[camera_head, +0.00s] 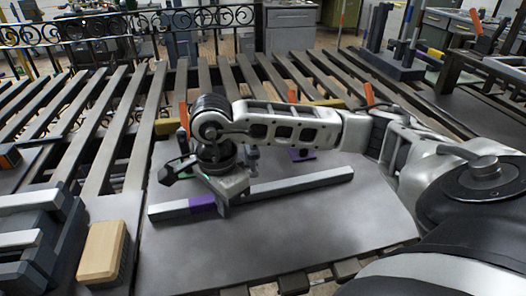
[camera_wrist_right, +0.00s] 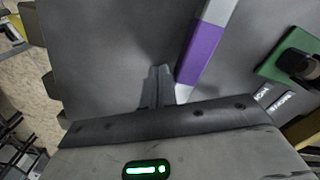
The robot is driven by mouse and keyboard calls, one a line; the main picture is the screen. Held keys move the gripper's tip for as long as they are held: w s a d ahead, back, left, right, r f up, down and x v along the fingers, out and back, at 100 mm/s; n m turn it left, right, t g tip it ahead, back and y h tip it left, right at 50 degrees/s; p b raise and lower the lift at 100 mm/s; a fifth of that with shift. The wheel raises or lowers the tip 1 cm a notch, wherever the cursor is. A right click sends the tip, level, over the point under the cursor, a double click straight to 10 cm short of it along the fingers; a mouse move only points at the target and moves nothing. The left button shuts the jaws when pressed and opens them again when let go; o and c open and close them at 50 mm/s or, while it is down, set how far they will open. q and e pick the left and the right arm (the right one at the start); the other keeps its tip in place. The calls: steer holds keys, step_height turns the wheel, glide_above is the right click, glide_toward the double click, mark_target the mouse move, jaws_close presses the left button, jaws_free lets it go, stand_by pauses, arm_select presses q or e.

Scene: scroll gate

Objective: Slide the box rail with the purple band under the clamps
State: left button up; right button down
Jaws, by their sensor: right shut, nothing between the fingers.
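The box rail, a long grey bar, lies slanted on the grey table plate. Its purple band (camera_head: 203,204) is near its left end and also shows in the right wrist view (camera_wrist_right: 202,52). My right gripper (camera_head: 224,210) is low over the plate, just right of the band. In the right wrist view its fingers (camera_wrist_right: 158,78) are shut and empty, beside the rail's near side; I cannot tell whether they touch it. Orange-handled clamps (camera_head: 183,114) stand behind the rail, partly hidden by my right arm. My left gripper is not in view.
A wooden block (camera_head: 104,252) and dark fixtures (camera_head: 32,240) stand at the left. The plate in front of the rail (camera_head: 290,235) is clear.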

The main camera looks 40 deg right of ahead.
steer(key=shift+w+d+b, duration=0.35)
steer(key=shift+w+d, duration=0.1)
steer(key=shift+w, duration=0.25)
steer(key=shift+w+d+b, duration=0.3)
steer(key=shift+w+d, duration=0.1)
steer(key=shift+w, duration=0.25)
stand_by(0.3)
steer(key=shift+w+d, duration=0.2)
steer(key=shift+w, duration=0.1)
steer(key=shift+w, duration=0.15)
steer(key=shift+s, duration=0.2)
steer(key=shift+s+a, duration=0.6)
steer(key=shift+s, duration=0.3)
